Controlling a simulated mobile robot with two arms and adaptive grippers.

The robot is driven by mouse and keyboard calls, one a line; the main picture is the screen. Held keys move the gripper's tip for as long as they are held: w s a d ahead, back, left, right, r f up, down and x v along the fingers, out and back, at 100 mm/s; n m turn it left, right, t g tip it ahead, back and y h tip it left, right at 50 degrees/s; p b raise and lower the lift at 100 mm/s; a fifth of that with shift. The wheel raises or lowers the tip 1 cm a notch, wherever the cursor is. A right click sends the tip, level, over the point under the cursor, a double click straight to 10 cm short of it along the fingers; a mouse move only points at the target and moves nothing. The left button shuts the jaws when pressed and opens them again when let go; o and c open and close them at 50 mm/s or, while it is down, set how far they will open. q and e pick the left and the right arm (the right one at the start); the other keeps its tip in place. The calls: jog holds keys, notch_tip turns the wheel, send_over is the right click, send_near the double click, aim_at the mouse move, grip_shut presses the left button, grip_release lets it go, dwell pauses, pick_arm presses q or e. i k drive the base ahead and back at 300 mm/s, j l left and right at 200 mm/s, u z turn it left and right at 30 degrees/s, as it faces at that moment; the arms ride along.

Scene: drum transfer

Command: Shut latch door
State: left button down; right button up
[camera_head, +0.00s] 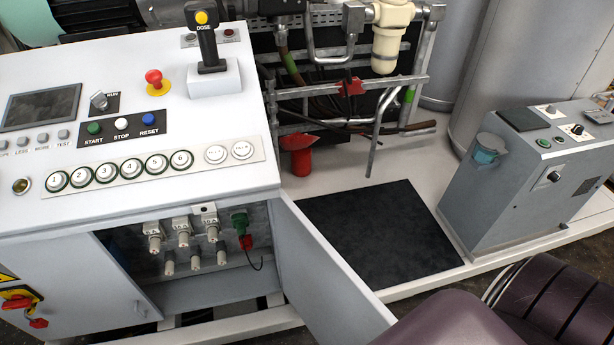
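The light grey door (322,280) of the console cabinet stands open. It is hinged at the right side of the opening and swings out toward the front right. The open compartment (205,290) shows white connectors (182,232) and a green connector with a red part (242,228) and a dark cable. No latch can be made out on the door. Neither of my grippers is in view.
The control console (170,110) has buttons, a screen and a joystick (207,45). A red-handled switch (18,302) is at the lower left. A black mat (380,233) lies right of the door. A grey control box (530,180) stands further right.

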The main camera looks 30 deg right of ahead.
aim_at(335, 304)
jog(key=k+l+u, duration=0.15)
jog(key=k, duration=0.25)
jog(key=k+l+u, duration=0.1)
jog(key=k+l, duration=0.15)
jog(key=k, duration=0.2)
jog(key=l+u, duration=0.15)
jog(key=l, duration=0.3)
jog(key=k+l+u, duration=0.15)
jog(key=l, duration=0.25)
jog(key=k+l+u, duration=0.15)
jog(key=l, duration=0.3)
jog(key=i+l, duration=0.15)
jog(key=l, duration=0.2)
jog(key=i+l+u, duration=0.15)
jog(key=l, duration=0.25)
jog(key=i+l, duration=0.15)
jog(key=l, duration=0.2)
jog(key=u, duration=0.05)
